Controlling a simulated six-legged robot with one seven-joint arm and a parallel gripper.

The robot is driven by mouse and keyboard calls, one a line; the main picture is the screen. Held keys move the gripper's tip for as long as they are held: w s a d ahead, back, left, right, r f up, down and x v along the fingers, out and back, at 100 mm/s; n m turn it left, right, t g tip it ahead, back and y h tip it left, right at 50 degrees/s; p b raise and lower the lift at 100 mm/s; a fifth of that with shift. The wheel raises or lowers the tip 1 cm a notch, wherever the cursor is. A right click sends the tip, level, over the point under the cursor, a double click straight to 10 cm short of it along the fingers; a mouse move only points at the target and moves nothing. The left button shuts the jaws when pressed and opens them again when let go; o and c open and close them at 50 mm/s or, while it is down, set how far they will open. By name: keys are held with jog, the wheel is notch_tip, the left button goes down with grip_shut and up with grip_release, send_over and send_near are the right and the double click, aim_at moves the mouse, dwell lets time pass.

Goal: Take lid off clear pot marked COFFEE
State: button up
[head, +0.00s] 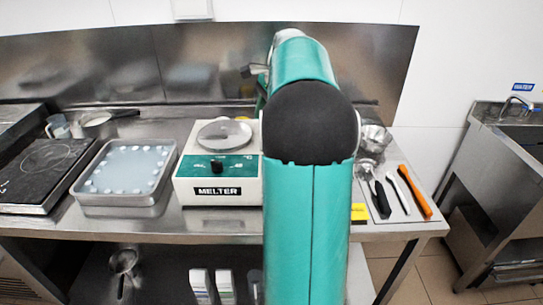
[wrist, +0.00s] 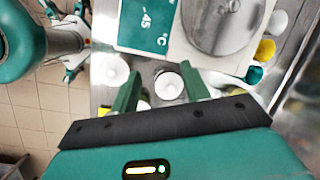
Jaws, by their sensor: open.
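My gripper (wrist: 160,77) shows in the wrist view with its two green fingers apart and nothing clamped between them. A small pot with a round white knobbed lid (wrist: 168,85) shows between the fingers, below them. A second white knobbed lid (wrist: 109,70) lies to the left, outside the left finger. I cannot read a COFFEE marking on either, and the pot walls are mostly hidden from above. Whether the fingers touch the lid I cannot tell. In the head view my arm hides the pots and most of my gripper.
The melter (head: 190,190) stands left of my arm; its panel (wrist: 138,32) shows in the wrist view. A tray (head: 125,205) and black hob (head: 40,170) stand further left. Spatulas (head: 416,192) and metal bowls (head: 375,140) are at right. Yellow (wrist: 265,50) and green (wrist: 253,75) items stand nearby.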

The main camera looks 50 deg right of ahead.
jog(key=s+d+f+m+y, duration=0.1)
jog(key=s+d+f+m, duration=0.2)
jog(key=d, duration=0.4)
jog(key=s+d+f+m, duration=0.2)
jog(key=d+m, duration=0.1)
jog(key=d, duration=0.4)
jog(key=x, duration=1.3)
jog(key=shift+w+a+f, duration=0.15)
jog(key=shift+w+a, duration=0.1)
jog(key=shift+a, duration=0.05)
grip_shut()
